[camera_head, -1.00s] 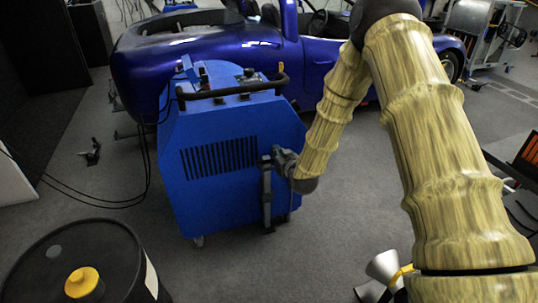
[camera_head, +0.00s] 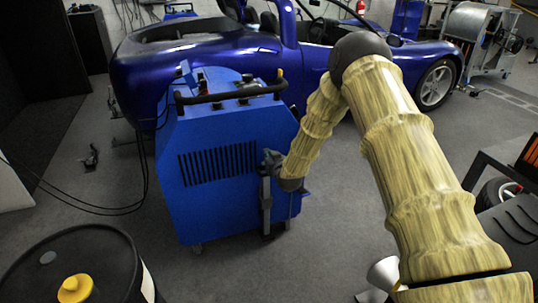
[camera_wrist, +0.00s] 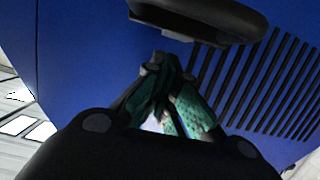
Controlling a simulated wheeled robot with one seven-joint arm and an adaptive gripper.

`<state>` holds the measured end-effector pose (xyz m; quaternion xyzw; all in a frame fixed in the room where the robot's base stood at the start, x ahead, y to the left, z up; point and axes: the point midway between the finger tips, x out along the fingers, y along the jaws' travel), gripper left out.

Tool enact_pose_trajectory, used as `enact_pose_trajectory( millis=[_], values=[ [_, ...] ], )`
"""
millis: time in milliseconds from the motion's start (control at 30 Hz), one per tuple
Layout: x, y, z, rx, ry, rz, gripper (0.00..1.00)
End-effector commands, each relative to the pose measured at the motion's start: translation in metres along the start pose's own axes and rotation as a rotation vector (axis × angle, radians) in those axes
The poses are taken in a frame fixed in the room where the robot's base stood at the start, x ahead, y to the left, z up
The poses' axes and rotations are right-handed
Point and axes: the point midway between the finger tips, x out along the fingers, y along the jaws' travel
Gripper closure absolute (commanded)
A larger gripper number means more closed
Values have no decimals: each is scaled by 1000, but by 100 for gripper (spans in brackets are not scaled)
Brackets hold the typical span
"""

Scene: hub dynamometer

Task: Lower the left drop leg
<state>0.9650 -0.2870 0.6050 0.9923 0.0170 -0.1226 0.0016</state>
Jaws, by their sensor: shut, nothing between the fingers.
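The left drop leg (camera_head: 266,205) is a dark upright bar on the right side of the blue dynamometer's near face, with a bracket (camera_head: 270,162) at its top. My gripper (camera_wrist: 166,62) is shut and empty in the wrist view, its teal-padded fingers meeting close to the blue panel. A black rounded part with a grey bar (camera_wrist: 200,18) lies just beyond the fingertips; I cannot tell whether they touch it. In the head view my wrist is just right of the leg, and hides most of my gripper.
The blue dynamometer (camera_head: 215,205) has vent slots and a black top handle (camera_head: 230,94). A blue car (camera_head: 210,50) stands behind it. A black drum (camera_head: 95,255) is at the lower left. Black cables lie on the floor at left.

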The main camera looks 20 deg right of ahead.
Motion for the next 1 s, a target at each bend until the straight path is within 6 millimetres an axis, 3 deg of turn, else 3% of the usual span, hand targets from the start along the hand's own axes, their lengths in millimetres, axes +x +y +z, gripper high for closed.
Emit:
enact_pose_trajectory(
  millis=[133,567,1000],
  values=[
    [2,0,9,0,0,0,100],
    [3,0,13,0,0,0,100],
    [22,0,92,0,-2,0,100]
  ],
)
